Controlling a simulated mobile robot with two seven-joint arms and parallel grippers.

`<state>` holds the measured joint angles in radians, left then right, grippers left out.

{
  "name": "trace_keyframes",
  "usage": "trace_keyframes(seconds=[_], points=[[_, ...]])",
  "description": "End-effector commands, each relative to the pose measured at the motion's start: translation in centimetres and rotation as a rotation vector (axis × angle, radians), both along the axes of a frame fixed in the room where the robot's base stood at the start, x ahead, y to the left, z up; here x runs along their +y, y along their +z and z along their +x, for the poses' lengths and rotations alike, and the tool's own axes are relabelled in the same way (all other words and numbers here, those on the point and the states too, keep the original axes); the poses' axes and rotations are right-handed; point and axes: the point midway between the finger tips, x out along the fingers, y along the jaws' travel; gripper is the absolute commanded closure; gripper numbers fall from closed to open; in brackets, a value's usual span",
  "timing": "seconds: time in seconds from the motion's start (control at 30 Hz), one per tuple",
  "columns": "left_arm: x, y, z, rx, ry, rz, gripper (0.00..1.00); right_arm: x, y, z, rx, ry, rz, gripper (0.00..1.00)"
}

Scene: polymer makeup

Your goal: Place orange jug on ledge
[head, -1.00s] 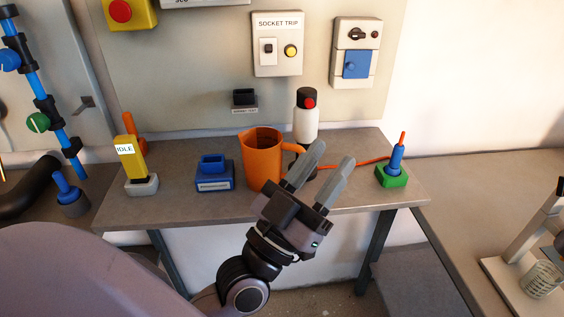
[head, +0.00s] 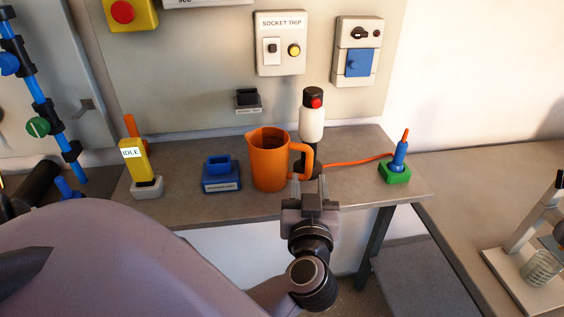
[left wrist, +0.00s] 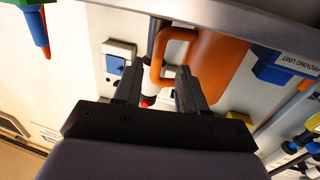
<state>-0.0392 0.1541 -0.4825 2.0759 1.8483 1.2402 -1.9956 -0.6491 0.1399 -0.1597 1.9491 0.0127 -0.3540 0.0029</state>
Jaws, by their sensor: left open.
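The orange jug (head: 268,160) stands upright on the grey shelf (head: 350,150), its handle towards the right. My left gripper (head: 309,182) is in front of the handle, open and empty, with its fingers pointing at the shelf's back. In the left wrist view, the jug (left wrist: 217,68) is beyond the fingers, and its handle loop lies by the tips of the open left gripper (left wrist: 157,75). I cannot tell whether the fingers touch the handle. Which surface is called the ledge is not marked. My right gripper is not in view.
A white bottle (head: 311,125) with a black-and-red top stands behind the handle. A blue block (head: 221,177) and a yellow IDLE device (head: 134,162) are left of the jug. A green base (head: 394,173) with a blue-and-orange probe is at the right. Clear shelf lies before it.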

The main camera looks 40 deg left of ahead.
Motion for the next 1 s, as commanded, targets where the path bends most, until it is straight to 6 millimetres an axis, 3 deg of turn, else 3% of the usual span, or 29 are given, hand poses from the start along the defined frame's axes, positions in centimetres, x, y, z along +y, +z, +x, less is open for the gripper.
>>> trace_keyframes(seconds=[0.4,0.7,0.77,0.83,1.0], points=[[3.3,0.2,4.5,-0.007,0.0,0.003,0.59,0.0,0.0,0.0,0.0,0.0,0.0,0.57],[3.7,0.2,5.0,-0.006,-0.001,-0.001,0.59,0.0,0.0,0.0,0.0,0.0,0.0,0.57],[3.7,0.2,5.0,-0.006,-0.001,0.001,0.75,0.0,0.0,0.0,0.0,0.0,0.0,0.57],[3.7,0.2,5.0,-0.006,-0.001,0.001,0.98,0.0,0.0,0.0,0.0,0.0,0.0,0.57],[3.7,0.2,5.0,-0.007,-0.001,0.001,1.0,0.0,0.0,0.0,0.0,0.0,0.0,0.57]])
